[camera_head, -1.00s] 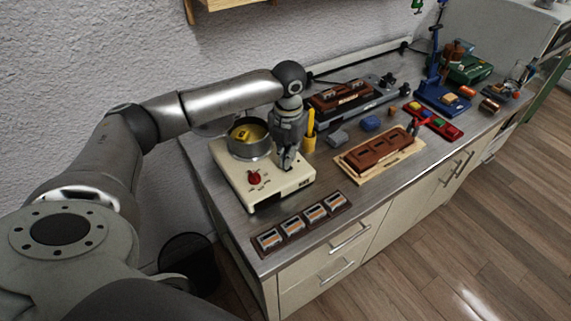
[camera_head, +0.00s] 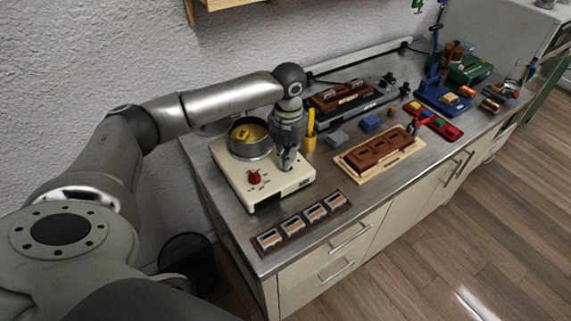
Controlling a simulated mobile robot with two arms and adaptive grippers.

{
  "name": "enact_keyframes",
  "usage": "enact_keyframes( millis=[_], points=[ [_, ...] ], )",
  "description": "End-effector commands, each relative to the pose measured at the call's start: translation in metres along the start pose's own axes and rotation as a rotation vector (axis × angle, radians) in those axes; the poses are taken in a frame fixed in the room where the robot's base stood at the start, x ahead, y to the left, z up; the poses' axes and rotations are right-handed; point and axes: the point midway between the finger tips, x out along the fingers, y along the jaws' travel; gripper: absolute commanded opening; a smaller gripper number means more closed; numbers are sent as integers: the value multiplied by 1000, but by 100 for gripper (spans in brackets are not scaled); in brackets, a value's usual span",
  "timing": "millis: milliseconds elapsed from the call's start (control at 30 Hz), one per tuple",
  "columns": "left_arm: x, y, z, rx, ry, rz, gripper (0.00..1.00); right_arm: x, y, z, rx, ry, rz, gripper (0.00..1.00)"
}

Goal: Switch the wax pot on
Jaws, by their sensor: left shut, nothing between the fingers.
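The wax pot is a round metal pot (camera_head: 250,150) with yellow wax in it, standing on a cream heater base (camera_head: 268,193). A red knob (camera_head: 254,177) sits on the base's front, with small markings beside it; its setting is too small to read. My left gripper (camera_head: 286,166) points down over the right part of the base, to the right of the knob and pot. Its fingers are shut with nothing between them. I cannot tell whether the fingertips touch the base. My right gripper is not in view.
A strip with several small blocks (camera_head: 301,221) lies before the base. A yellow holder (camera_head: 310,140) stands close right of my gripper. A brown piece on a wooden board (camera_head: 377,152) lies further right. Bare metal counter (camera_head: 337,178) shows between them.

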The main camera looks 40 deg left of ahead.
Motion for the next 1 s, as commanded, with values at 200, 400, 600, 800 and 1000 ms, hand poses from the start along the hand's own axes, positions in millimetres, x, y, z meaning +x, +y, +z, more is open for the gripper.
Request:
enact_keyframes(
  millis=[200,400,600,800,1000],
  points=[
    [4,0,0,0,0,0,0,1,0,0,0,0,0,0],
    [7,0,0,0,0,0,0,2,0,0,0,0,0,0],
    [10,0,0,0,0,0,0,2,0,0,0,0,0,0],
    [13,0,0,1,0,0,0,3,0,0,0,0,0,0],
    [16,0,0,1,0,0,0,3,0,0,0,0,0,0]
  ],
)
